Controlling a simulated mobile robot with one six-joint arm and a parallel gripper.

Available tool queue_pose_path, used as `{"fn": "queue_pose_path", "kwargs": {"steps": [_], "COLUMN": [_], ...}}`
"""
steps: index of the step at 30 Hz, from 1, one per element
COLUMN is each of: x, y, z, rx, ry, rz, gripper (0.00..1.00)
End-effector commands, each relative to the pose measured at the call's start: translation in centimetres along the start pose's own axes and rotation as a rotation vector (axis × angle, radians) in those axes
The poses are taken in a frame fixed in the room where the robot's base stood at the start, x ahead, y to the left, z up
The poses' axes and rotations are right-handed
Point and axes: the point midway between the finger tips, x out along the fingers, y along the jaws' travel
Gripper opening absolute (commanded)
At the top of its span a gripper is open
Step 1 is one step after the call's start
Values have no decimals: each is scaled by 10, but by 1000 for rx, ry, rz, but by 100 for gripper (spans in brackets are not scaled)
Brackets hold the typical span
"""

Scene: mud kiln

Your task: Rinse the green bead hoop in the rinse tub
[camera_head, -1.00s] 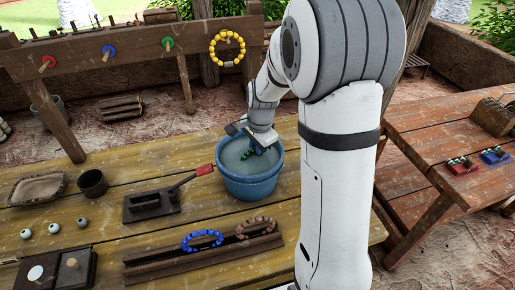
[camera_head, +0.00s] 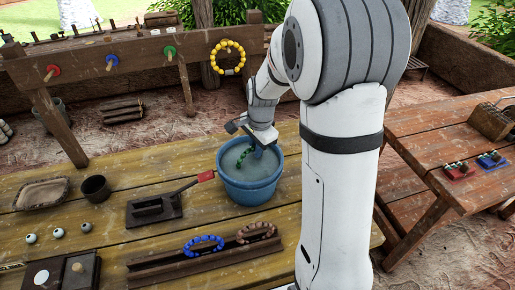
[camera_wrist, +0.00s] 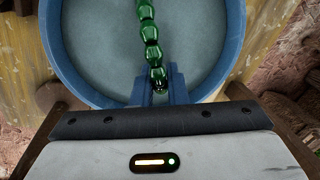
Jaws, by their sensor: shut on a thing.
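The green bead hoop (camera_head: 241,160) hangs from my gripper (camera_head: 257,150) over the blue rinse tub (camera_head: 252,190), which holds greyish water. In the wrist view my gripper (camera_wrist: 160,92) is shut on the end of the green bead hoop (camera_wrist: 151,42), seen nearly edge-on as a line of shiny beads. The tub (camera_wrist: 65,55) encircles it there. I cannot tell whether the lowest beads touch the water.
A blue hoop (camera_head: 203,242) and a brown hoop (camera_head: 257,231) rest in a wooden rack in front of the tub. A tool with a red handle (camera_head: 205,176) lies close left of the tub. A yellow hoop (camera_head: 228,45) hangs on the back beam.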

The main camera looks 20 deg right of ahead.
Motion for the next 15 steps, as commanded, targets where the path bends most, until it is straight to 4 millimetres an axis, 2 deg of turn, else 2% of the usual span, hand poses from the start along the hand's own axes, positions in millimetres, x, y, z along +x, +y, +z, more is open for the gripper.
{"fn": "queue_pose_path", "kwargs": {"steps": [1,15], "x": [-8,-45], "y": [-1,-7], "z": [0,0], "rx": [0,0], "ry": [0,0], "rz": [-1,-1], "gripper": [0,0]}}
